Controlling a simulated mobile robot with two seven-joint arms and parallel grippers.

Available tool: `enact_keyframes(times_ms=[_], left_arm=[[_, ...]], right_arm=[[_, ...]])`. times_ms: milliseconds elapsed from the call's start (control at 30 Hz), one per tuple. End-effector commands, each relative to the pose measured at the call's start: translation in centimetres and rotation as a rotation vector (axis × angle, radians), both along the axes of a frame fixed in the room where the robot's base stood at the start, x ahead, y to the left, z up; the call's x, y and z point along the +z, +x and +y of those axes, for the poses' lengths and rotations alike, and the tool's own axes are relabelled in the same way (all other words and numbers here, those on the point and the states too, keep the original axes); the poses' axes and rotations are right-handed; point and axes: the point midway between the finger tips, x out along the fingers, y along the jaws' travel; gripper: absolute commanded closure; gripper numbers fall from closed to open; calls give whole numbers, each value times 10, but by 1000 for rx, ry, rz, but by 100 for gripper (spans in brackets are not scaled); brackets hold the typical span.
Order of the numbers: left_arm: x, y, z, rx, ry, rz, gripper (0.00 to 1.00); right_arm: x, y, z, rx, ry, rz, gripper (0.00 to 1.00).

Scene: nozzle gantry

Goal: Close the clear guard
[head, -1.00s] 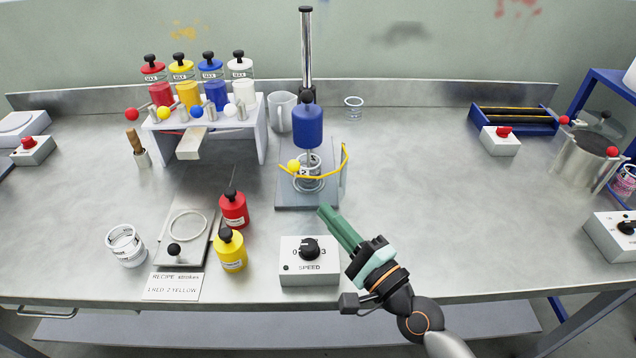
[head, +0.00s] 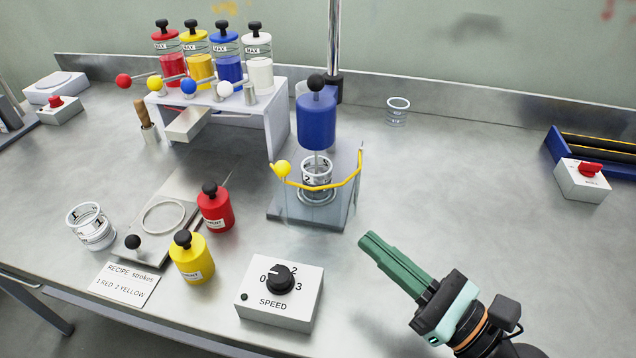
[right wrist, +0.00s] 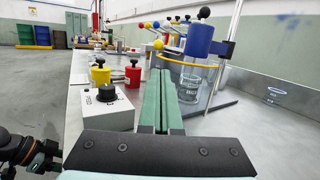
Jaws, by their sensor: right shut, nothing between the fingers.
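The clear guard (head: 338,186) has a yellow rim and a yellow ball knob (head: 281,169) at its left end. It stands around the front and right of the mixer, below the blue motor housing (head: 317,122). A glass jar (head: 316,172) stands on the mixer base behind the rim. The guard's clear panel is hard to see, so I cannot tell its exact position. My right gripper (head: 368,238) is shut and empty, in front and to the right of the mixer base, apart from the guard. In the right wrist view its green fingers (right wrist: 161,73) point toward the bench.
The speed box (head: 282,292) sits at the front, left of my right gripper. Red (head: 215,208) and yellow (head: 191,258) bottles stand left of the mixer. An empty glass (head: 397,112) stands behind it. The bench right of the mixer is clear up to the red-knobbed box (head: 583,180).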

Motion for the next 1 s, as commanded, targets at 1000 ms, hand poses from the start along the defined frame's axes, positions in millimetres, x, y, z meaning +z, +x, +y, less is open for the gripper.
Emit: enact_keyframes(times_ms=[1000], left_arm=[[37, -14, 29, 54, 34, -4, 50]], right_arm=[[27, 85, 85, 25, 41, 33, 100]])
